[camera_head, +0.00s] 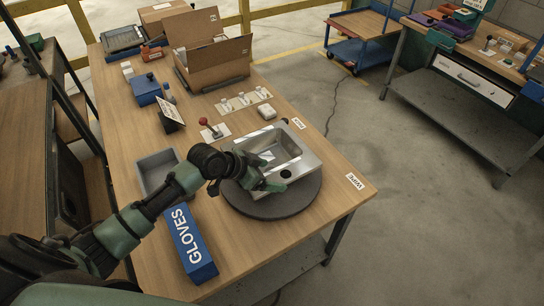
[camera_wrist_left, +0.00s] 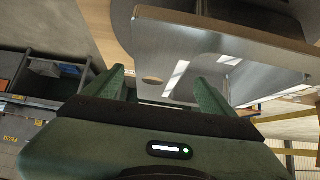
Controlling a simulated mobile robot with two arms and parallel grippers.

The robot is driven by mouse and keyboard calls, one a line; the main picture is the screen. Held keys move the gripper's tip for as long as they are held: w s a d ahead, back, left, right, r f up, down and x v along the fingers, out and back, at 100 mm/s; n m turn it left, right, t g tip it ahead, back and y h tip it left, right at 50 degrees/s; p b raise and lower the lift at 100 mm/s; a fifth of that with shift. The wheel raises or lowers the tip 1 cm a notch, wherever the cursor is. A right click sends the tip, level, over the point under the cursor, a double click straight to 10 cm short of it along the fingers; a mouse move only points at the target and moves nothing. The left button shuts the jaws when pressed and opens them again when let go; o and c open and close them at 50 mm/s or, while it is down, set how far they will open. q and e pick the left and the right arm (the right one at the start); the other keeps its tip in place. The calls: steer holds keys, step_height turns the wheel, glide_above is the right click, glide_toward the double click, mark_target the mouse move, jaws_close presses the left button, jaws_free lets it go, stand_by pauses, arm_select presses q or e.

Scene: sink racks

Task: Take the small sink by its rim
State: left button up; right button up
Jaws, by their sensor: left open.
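The small sink (camera_head: 309,160) is a shiny metal basin with a flat rim and a dark drain. It lies on a dark round turntable (camera_head: 300,203) near the right edge of the wooden table. My left gripper (camera_head: 260,176) is open over the sink's near-left side. In the left wrist view the sink's metal (camera_wrist_left: 225,45) fills the upper middle, with a small round hole in it. The open fingers of my left gripper (camera_wrist_left: 163,84) are spread there, with metal showing between them. I cannot tell whether they touch the rim. My right gripper is not seen.
A blue GLOVES box (camera_head: 190,244) and a grey tray (camera_head: 145,167) lie left of the turntable. A red-knobbed lever (camera_head: 204,121) stands behind. An open cardboard box (camera_head: 215,63) is farther back. The table's right edge beyond the sink is mostly clear.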

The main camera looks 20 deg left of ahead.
mark_target(279, 175)
arm_select(q)
steer(key=shift+w+d+f+p, duration=0.3)
steer(key=shift+d+p, duration=0.1)
steer(key=shift+d, duration=0.15)
steer(key=p+x, duration=0.1)
steer(key=x, duration=0.2)
steer(key=shift+w+d+f, duration=0.1)
steer(key=shift+w+f, duration=0.15)
steer(key=shift+w, duration=0.05)
steer(key=shift+w+d+f, duration=0.15)
steer(key=shift+w+f, duration=0.05)
steer(key=shift+f, duration=0.1)
jaws_close()
steer(key=shift+r, duration=0.2)
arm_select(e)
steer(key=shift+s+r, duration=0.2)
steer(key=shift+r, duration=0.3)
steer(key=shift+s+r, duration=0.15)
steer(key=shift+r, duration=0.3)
